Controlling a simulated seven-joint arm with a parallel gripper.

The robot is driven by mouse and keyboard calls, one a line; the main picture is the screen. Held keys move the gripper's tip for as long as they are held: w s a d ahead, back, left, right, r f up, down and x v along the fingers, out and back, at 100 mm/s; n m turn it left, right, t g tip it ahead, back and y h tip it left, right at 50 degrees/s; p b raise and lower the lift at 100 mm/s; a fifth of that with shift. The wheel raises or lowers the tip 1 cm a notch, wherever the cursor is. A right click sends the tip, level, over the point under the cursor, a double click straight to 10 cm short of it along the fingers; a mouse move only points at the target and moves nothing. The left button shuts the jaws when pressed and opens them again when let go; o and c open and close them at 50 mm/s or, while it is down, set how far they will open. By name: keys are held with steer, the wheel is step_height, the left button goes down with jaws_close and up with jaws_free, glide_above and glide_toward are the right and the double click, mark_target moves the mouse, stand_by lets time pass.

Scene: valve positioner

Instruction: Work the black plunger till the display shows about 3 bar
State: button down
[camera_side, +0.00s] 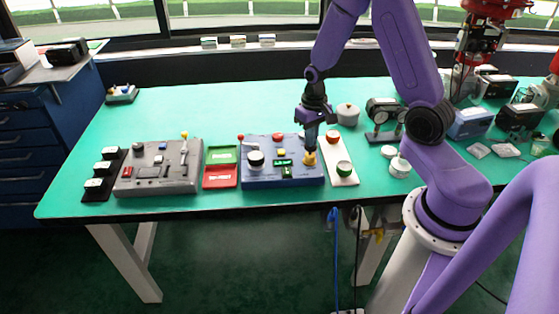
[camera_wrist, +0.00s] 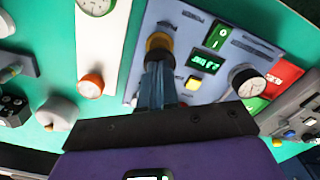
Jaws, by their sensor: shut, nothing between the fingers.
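The blue-grey panel (camera_side: 262,178) stands on the green bench and fills the middle of the wrist view (camera_wrist: 205,20). Its small display (camera_wrist: 207,62) has lit green digits, too small and tilted to read surely. A yellow collar (camera_side: 310,159) sits at the panel's right end; in the wrist view the yellow collar (camera_wrist: 157,39) has a dark part just below it, likely the black plunger (camera_wrist: 158,56). My gripper (camera_side: 309,149) points down at it with fingers shut and empty. In the wrist view my fingertips (camera_wrist: 158,66) overlap the dark part; contact cannot be told.

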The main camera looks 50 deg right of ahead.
steer(key=shift+f, duration=0.7)
stand_by(1.3)
steer(key=shift+r, duration=1.55)
steer(key=shift+r, duration=2.5)
steer(key=shift+a, duration=0.1)
